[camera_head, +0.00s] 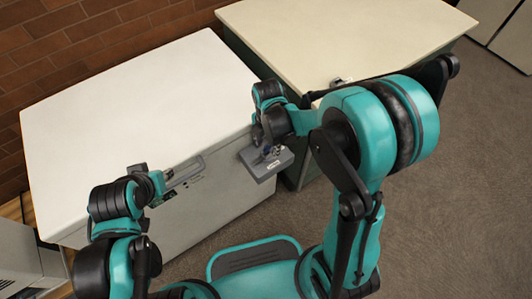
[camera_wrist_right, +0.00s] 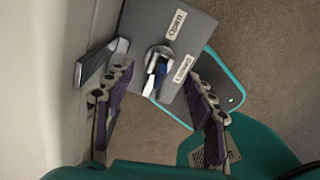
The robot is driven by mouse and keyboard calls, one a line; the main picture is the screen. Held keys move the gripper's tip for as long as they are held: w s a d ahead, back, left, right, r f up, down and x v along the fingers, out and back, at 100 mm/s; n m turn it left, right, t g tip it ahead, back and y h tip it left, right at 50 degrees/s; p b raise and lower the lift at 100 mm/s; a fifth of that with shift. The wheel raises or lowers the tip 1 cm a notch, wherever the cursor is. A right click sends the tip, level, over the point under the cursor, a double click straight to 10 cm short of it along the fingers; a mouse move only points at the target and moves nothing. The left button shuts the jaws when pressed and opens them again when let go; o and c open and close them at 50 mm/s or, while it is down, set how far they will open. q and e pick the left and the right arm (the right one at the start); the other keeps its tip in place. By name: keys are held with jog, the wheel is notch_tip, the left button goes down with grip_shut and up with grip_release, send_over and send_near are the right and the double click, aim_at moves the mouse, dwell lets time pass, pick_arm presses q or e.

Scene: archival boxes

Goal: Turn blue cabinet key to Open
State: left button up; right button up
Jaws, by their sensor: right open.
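A grey lock plate (camera_wrist_right: 190,35) carries a round silver lock with a blue key (camera_wrist_right: 160,73) in it. One label on the plate reads "Open" (camera_wrist_right: 175,24); a second label (camera_wrist_right: 183,68) sits below it and is hard to read. The plate also shows in the head view (camera_head: 266,166) at the right end of the cabinet front (camera_head: 206,190). My right gripper (camera_wrist_right: 157,103) is open, with one finger on each side of the key and apart from it. My left gripper (camera_head: 160,188) is by the cabinet's front handle (camera_head: 187,172); its jaws are too small to judge.
A second, cream-topped cabinet (camera_head: 340,35) stands at the back right with a small lock on its front edge. A grey unit (camera_head: 25,255) stands at the lower left. The carpet (camera_head: 460,190) at right is clear.

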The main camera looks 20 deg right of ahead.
pick_arm(q)
jog(key=shift+r, duration=0.1)
pick_arm(e)
jog(key=shift+r, duration=0.1)
jog(key=shift+r+p, duration=3.55)
jog(key=shift+r, duration=0.9)
pick_arm(q)
notch_tip(320, 180, up, 7)
pick_arm(e)
jog(key=s+d+r+m+t, duration=0.2)
jog(key=s+r+m, duration=0.3)
jog(key=m, duration=0.7)
jog(key=s+d+r+m+t, duration=0.2)
jog(key=s+r+m+t, duration=0.3)
jog(key=m, duration=0.7)
jog(key=shift+s+d+r, duration=0.15)
jog(key=shift+d+r, duration=0.2)
jog(key=shift+r, duration=0.85)
pick_arm(q)
jog(key=shift+o, duration=0.3)
